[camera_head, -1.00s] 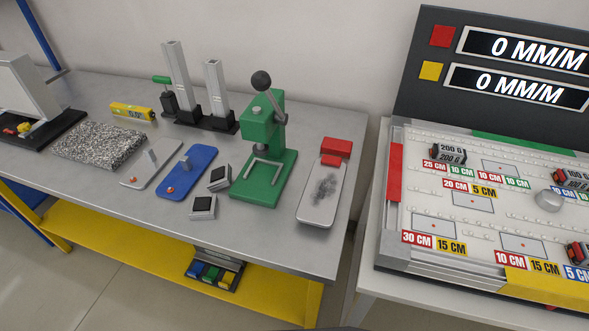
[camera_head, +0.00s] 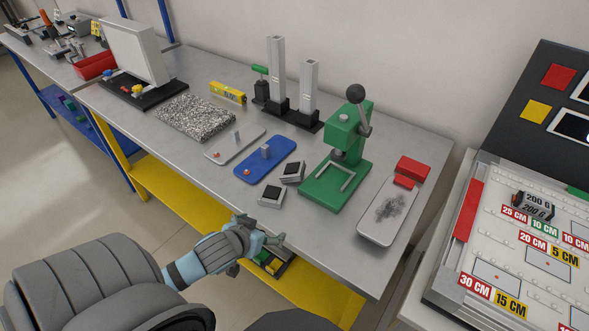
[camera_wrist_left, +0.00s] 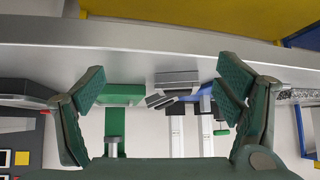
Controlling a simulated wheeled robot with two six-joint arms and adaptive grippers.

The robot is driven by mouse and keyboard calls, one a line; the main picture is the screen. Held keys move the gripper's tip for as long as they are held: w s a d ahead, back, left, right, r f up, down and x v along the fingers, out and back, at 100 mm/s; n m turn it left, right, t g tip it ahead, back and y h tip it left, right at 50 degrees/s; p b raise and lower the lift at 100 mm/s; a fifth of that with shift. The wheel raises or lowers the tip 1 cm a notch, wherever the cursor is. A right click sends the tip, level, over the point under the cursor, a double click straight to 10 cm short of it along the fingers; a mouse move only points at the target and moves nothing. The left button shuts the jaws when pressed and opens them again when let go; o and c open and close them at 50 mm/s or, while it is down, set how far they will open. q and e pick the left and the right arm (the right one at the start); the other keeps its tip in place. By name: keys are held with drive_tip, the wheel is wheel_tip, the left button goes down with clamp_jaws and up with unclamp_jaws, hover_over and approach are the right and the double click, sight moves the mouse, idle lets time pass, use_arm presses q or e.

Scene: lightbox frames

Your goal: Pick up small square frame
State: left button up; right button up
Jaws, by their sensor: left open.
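Two small square grey frames with black centres sit on the metal table in the head view. The nearer one (camera_head: 271,193) lies close to the table's front edge. The other (camera_head: 292,172) is just behind it, to the right. In the left wrist view they appear edge-on as grey pieces (camera_wrist_left: 177,79) (camera_wrist_left: 158,101), between the open fingers and beyond them. My left gripper (camera_head: 262,231) is open and empty, by the table's front edge, short of the nearer frame and apart from it. My right gripper is in neither view.
A blue plate (camera_head: 272,169) lies left of the frames. A green press (camera_head: 322,196) with a lever stands close on their right. A metal tray (camera_head: 376,228) with red blocks lies farther right. The front edge strip beside the nearer frame is clear.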

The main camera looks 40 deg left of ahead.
use_arm(q)
drive_tip(key=w+a+r+n+t, duration=0.2)
drive_tip(key=w+a+r+t, duration=0.2)
drive_tip(key=w+r, duration=0.4)
drive_tip(key=b, duration=0.4)
approach(290, 170)
drive_tip(key=shift+h, duration=0.3)
drive_tip(key=w, duration=0.4)
drive_tip(key=shift+w+a+f, duration=0.1)
drive_tip(key=shift+a+f, duration=0.15)
drive_tip(key=shift+a, duration=0.05)
drive_tip(key=w+f+b, duration=0.1)
drive_tip(key=w+f, duration=0.1)
drive_tip(key=w+a+f+b, duration=0.1)
drive_tip(key=f, duration=0.1)
drive_tip(key=shift+w, duration=0.6)
drive_tip(key=shift+r, duration=0.15)
drive_tip(key=c, duration=1.5)
